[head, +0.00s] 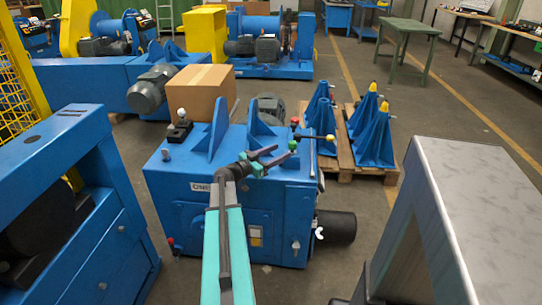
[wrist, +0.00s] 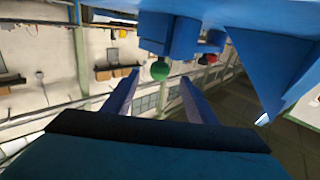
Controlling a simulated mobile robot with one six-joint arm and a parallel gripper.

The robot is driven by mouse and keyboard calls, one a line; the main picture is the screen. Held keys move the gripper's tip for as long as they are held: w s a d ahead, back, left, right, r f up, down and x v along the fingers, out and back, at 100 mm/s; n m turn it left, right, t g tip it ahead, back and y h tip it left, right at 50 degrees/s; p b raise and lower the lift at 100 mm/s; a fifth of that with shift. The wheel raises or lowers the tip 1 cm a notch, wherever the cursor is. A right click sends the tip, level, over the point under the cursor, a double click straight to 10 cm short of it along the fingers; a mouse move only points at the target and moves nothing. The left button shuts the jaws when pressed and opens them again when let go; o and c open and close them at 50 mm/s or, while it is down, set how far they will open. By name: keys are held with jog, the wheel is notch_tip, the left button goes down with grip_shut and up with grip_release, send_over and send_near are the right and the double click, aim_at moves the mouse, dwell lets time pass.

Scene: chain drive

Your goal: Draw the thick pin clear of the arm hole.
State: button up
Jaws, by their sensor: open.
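My gripper (head: 282,153) is at the right front of the blue machine (head: 180,195), its two fingers apart and empty. In the wrist view the open fingers (wrist: 159,82) point toward a green ball knob (wrist: 160,70), which shows between the tips; I cannot tell how far beyond them it is. The knob sits under a blue block (wrist: 168,32) and also shows in the head view (head: 293,145). A dark rod with a yellow end (head: 330,137) and a red knob (head: 294,121) are close by. I cannot tell which is the thick pin; the arm hole is not discernible.
Blue stands (head: 372,135) rest on a pallet at the right. A grey metal-topped bench (head: 485,215) is at the near right. A blue frame (head: 60,150) flanks the left.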

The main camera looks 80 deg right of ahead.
aim_at(289, 147)
jog(key=shift+p+x, duration=0.3)
jog(key=shift+x, duration=3.6)
grip_shut()
jog(key=shift+r, duration=0.1)
jog(key=shift+r, duration=5.8)
